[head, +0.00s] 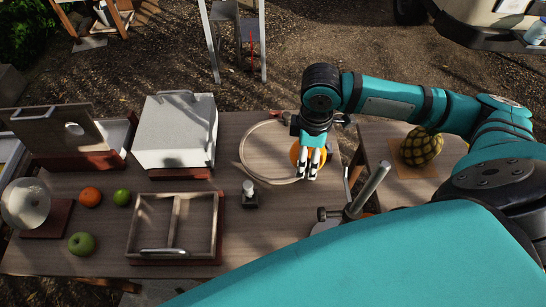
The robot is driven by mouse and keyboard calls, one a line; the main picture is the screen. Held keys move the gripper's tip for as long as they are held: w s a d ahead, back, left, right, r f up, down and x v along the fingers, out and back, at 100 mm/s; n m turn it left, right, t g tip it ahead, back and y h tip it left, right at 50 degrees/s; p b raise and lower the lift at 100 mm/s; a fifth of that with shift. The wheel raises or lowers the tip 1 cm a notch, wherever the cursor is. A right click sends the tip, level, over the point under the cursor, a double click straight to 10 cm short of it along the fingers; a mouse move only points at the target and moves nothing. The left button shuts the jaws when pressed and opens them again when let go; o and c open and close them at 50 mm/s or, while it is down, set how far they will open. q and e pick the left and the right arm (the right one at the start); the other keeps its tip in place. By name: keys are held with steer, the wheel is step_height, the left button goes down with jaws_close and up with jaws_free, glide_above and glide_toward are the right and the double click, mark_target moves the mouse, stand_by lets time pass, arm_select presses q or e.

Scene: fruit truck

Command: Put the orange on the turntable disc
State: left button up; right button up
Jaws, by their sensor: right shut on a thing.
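An orange round thing, which looks like the orange (294,153), is in my right gripper (311,172), with the fingers covering much of it. The gripper points down and is shut on it. Behind and below them is a wide circle with a pale rim (241,164), which looks like the turntable disc. The gripper and orange overlap its right part; I cannot tell whether the orange touches it. A smaller, redder orange-coloured fruit (90,196) lies at the left of the table. My left gripper is not in view.
A lime (122,197), a green apple (81,244) and an upright round disc (26,204) are at left. A divided wooden tray (135,222), white box (175,130) and small knob (250,195) stand nearer the middle. A pineapple (421,147) is at right. A metal lever (367,191) rises in front.

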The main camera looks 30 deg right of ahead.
steer(key=s+d+f+n+b, duration=0.1)
steer(key=s+d+f+n, duration=0.1)
steer(key=d+f+n, duration=0.35)
steer(key=n+p, duration=0.2)
steer(key=p, duration=0.2)
glide_above(274, 155)
steer(key=shift+f+m, duration=0.25)
steer(key=shift+f, duration=0.3)
steer(key=shift+w+a+f, duration=0.1)
steer(key=shift+f, duration=0.25)
step_height(274, 155, down, 2)
steer(key=shift+f+p, duration=0.2)
steer(key=shift+p, duration=0.25)
steer(key=shift+f, duration=0.3)
steer(key=shift+f, duration=0.15)
steer(key=o, duration=1.4)
